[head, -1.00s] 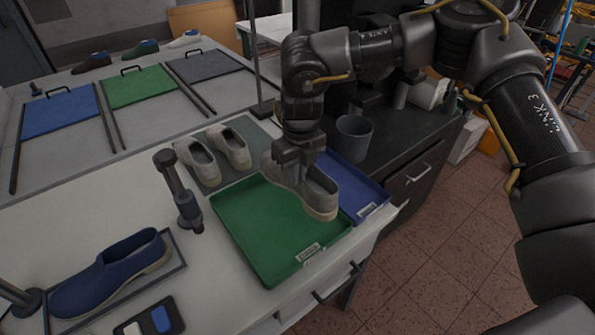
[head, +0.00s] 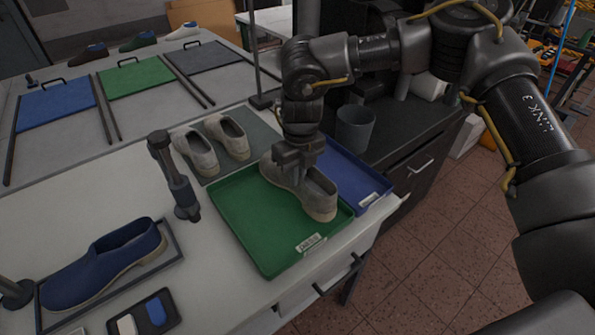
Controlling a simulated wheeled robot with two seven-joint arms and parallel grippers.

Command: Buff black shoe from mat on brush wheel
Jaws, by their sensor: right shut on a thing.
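My right gripper (head: 298,153) is shut on a beige-grey shoe (head: 316,193) and holds it over the right part of the green tray (head: 240,218). I cannot tell whether the shoe touches the tray floor. A pair of similar grey shoes (head: 195,153) stands on a grey-green mat (head: 257,140) behind the tray. A blue shoe (head: 100,268) lies on a dark-framed mat at the lower left. No black shoe and no brush wheel can be made out. My left gripper is not in view.
A blue tray (head: 372,195) sits right of the green one. A dark upright post device (head: 172,175) stands left of the green tray. A grey cup (head: 355,128) stands on the dark counter. Blue, green and grey panels (head: 55,105) lie at the back, with several shoes beyond.

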